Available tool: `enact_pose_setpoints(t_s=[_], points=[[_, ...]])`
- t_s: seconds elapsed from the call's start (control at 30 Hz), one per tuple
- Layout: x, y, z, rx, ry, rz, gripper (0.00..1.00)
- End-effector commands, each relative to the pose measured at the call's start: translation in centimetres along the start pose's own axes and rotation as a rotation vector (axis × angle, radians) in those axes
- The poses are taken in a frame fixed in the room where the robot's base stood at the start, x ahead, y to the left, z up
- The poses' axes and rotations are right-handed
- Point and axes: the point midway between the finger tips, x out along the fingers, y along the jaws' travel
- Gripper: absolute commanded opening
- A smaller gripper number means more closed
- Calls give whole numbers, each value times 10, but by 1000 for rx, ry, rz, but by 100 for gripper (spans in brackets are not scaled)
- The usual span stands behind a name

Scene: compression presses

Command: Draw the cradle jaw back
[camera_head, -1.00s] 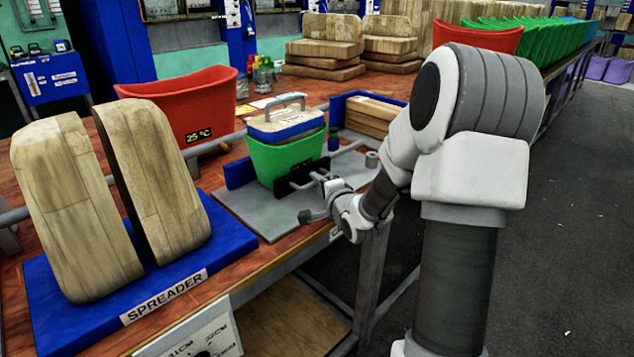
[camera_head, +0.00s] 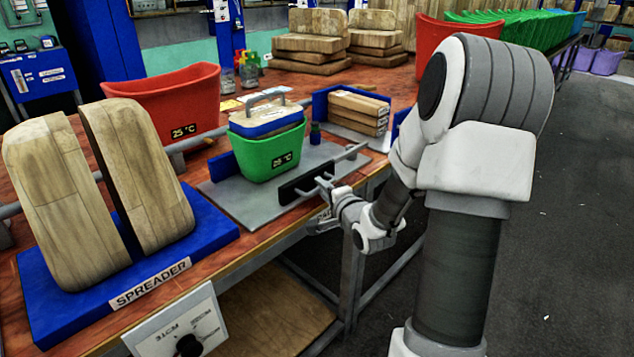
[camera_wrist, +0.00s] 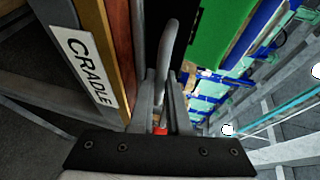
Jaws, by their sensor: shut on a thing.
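The cradle jaw is a black plate (camera_head: 297,189) with a grey handle on its near side, standing on the grey cradle base (camera_head: 228,201) at the table edge. My gripper (camera_head: 331,190) is at the handle on the jaw's near side. In the wrist view its fingers (camera_wrist: 166,108) are shut around the grey handle bar (camera_wrist: 168,45), and the black plate (camera_wrist: 187,30) lies beyond. The tub (camera_wrist: 222,30) also shows there.
A blue spreader (camera_head: 60,310) with two wooden blocks stands on the left. A red tub (camera_head: 165,105) is behind. Stacked wooden blocks (camera_head: 358,110) sit right of the tub. The CRADLE label (camera_wrist: 85,65) is on the table's front edge. The floor to the right is clear.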

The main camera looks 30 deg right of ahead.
Motion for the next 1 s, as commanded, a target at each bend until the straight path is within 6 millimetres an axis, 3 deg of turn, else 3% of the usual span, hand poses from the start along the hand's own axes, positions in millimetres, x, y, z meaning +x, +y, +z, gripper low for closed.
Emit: enact_pose_setpoints(t_s=[0.47,0.5,0.57,1.0], points=[[-6,4,-3,3,4,7,0],[-7,4,-3,3,4,8,18],[-6,4,-3,3,4,7,27],[-4,1,-1,1,1,2,27]])
